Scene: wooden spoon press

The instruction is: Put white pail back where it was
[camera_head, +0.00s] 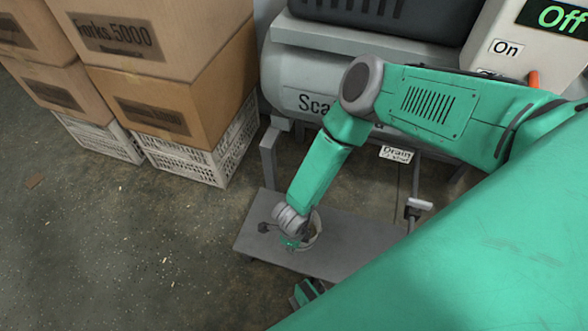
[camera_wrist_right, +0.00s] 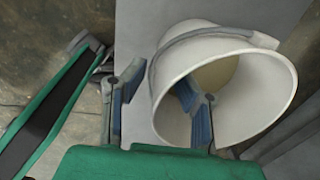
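The white pail (camera_wrist_right: 274,108) stands on a grey platform (camera_head: 345,240), its mouth facing the right wrist camera. Its handle lies along the far side of the rim. In the head view only part of the pail (camera_head: 316,236) shows beside my right gripper (camera_head: 298,243). In the right wrist view my right gripper (camera_wrist_right: 160,97) is open, one finger outside the pail's left wall and the other inside its mouth. There is a gap between the fingers and the wall. My left gripper cannot be made out.
A tank labelled "Sca..." (camera_head: 290,92) stands behind the platform, with a "Drain" tag (camera_head: 396,153) on its underside. Cardboard boxes (camera_head: 185,95) on white crates (camera_head: 190,162) stand at left.

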